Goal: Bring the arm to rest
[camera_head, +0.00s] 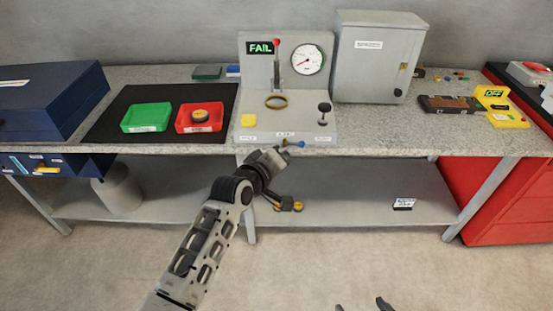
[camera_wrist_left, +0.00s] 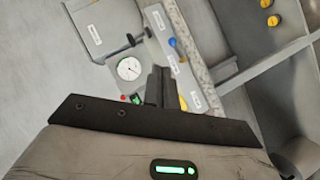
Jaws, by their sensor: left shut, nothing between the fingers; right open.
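My left arm reaches in from the lower left in the head view. Its gripper (camera_head: 274,156) is shut and empty, just in front of the bench edge below the grey test stand (camera_head: 262,133). Its closed dark fingers (camera_wrist_left: 160,88) show in the left wrist view, with the stand and its gauge (camera_wrist_left: 130,68) beyond them. A small blue-tipped part (camera_head: 300,143) shows right beside the gripper; the arm partly hides that area. My right gripper (camera_head: 363,305) shows only its fingertips at the bottom edge of the head view; they are apart, with nothing seen between them.
Green (camera_head: 147,117) and red (camera_head: 199,117) trays lie on a black mat. A grey cabinet (camera_head: 376,65) stands right. Floor in front is clear.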

